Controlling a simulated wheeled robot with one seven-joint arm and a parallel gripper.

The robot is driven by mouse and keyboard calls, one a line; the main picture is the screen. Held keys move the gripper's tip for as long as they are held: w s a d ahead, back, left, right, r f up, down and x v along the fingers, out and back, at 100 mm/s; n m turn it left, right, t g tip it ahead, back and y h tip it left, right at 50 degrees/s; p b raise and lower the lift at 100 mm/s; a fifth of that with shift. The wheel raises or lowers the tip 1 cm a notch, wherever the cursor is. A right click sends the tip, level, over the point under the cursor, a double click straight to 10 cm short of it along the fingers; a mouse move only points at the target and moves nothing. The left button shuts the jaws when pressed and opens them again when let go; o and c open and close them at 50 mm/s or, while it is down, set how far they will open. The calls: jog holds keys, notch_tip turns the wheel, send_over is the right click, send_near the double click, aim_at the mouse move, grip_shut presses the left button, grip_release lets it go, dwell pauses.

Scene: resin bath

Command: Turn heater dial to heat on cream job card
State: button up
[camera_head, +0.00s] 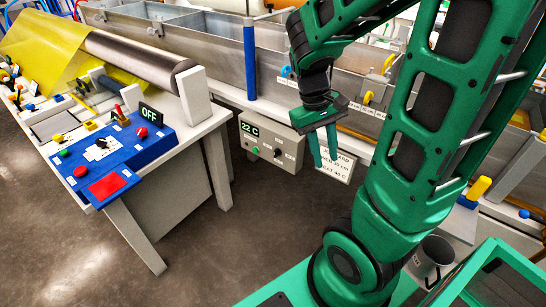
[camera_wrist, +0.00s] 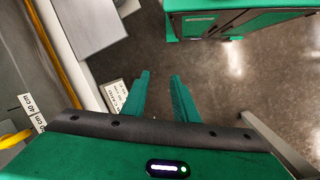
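The heater box (camera_head: 262,146) is grey and sits low on the front of the long metal bath. Its display (camera_head: 249,129) reads 22 C, and a dial (camera_head: 278,153) is on its face. The white-looking job card (camera_head: 340,169) stands right of the box. My gripper's fingers cover part of its text; its last line seems to end in 40 C. The card also shows in the wrist view (camera_wrist: 113,93). My gripper (camera_head: 326,163) points down in front of the card, right of the dial and apart from it. In the wrist view its fingers (camera_wrist: 160,76) are apart with nothing between them.
A bench at left carries a blue control panel (camera_head: 108,158) with an OFF display (camera_head: 149,115), buttons and a red pad. A roller (camera_head: 140,62) with yellow film lies behind it. The floor (camera_head: 245,225) before the heater is clear.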

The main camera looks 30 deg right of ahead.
jog(key=w+f+n+g+h, duration=0.2)
jog(key=w+f+n+h, duration=0.25)
jog(key=w+f, duration=0.3)
jog(key=n+t+h, duration=1.1)
jog(key=n, duration=0.9)
send_near(277, 153)
jog(key=x, duration=0.3)
jog(key=w+x, duration=0.1)
jog(key=x, duration=0.3)
jog(key=shift+f, duration=0.2)
jog(key=shift+a, duration=0.1)
grip_shut()
jog(key=shift+w+r+m, duration=0.1)
jog(key=shift+w+m, duration=0.05)
jog(key=shift+m, duration=0.1)
